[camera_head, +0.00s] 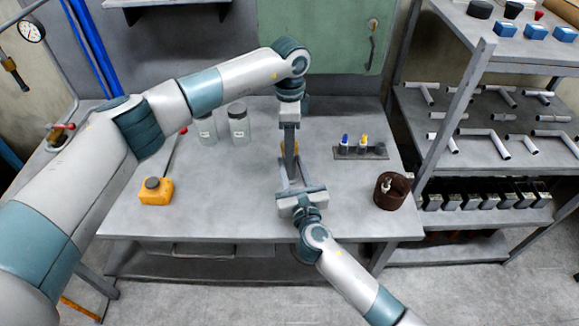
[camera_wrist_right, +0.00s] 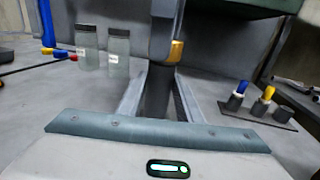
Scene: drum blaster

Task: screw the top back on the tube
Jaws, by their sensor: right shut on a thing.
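A dark tube (camera_wrist_right: 157,92) stands upright between the fingers of my right gripper (camera_wrist_right: 160,98), which is shut on it above the table. A yellow top (camera_wrist_right: 176,52) shows at the tube's upper end. In the head view the top (camera_head: 283,147) is mostly hidden. My left gripper (camera_head: 290,153) points down from above, its fingertips at the yellow top. Its fingers are seen edge-on, so their opening is unclear. In the head view my right gripper (camera_head: 292,180) reaches in from the front. Whether top and tube are fully joined cannot be seen.
A rack (camera_head: 375,153) holding blue- and yellow-topped pieces is at right. A brown pot (camera_head: 392,192) stands at the table's right front. Two glass jars (camera_head: 239,126) stand behind left, and a yellow container (camera_head: 156,193) is at left. The table front is mostly clear.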

